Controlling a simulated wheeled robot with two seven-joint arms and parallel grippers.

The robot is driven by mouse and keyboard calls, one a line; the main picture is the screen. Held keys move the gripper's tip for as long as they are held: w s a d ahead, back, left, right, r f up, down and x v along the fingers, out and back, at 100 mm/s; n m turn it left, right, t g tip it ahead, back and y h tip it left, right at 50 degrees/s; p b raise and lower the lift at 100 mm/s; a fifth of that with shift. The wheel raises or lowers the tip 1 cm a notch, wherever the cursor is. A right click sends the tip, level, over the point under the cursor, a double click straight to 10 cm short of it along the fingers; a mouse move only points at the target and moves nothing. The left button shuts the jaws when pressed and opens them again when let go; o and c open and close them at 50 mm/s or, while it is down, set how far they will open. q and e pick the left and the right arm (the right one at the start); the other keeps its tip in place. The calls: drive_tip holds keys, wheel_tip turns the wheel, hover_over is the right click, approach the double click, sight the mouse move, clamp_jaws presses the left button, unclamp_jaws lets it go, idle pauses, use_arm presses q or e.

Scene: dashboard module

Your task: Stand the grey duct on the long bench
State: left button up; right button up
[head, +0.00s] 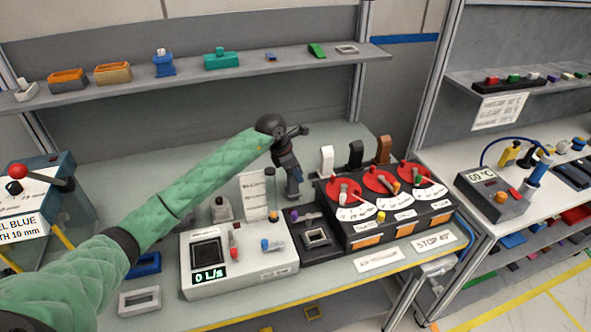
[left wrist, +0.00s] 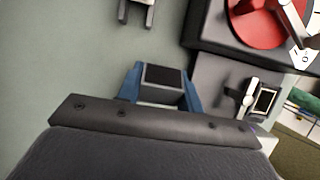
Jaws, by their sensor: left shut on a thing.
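My left gripper (head: 292,188) reaches over the grey-green bench (head: 110,190), just behind the dashboard module, and points down. In the left wrist view the two blue fingers (left wrist: 162,85) are shut on a small grey duct (left wrist: 165,98), a box-like piece with a dark opening. In the head view the duct is mostly hidden by the gripper. I cannot tell whether its lower end touches the bench. My right gripper is not in view.
The black module with red dials (head: 380,205) stands right of the gripper, and a white display box (head: 240,265) stands in front. White, black and brown upright pieces (head: 355,153) stand behind the dials. A shelf (head: 200,78) runs above. The bench's left-back area is clear.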

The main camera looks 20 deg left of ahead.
use_arm(q)
drive_tip(key=shift+f, duration=0.1)
drive_tip(key=o, duration=0.8)
drive_tip(key=shift+o, duration=1)
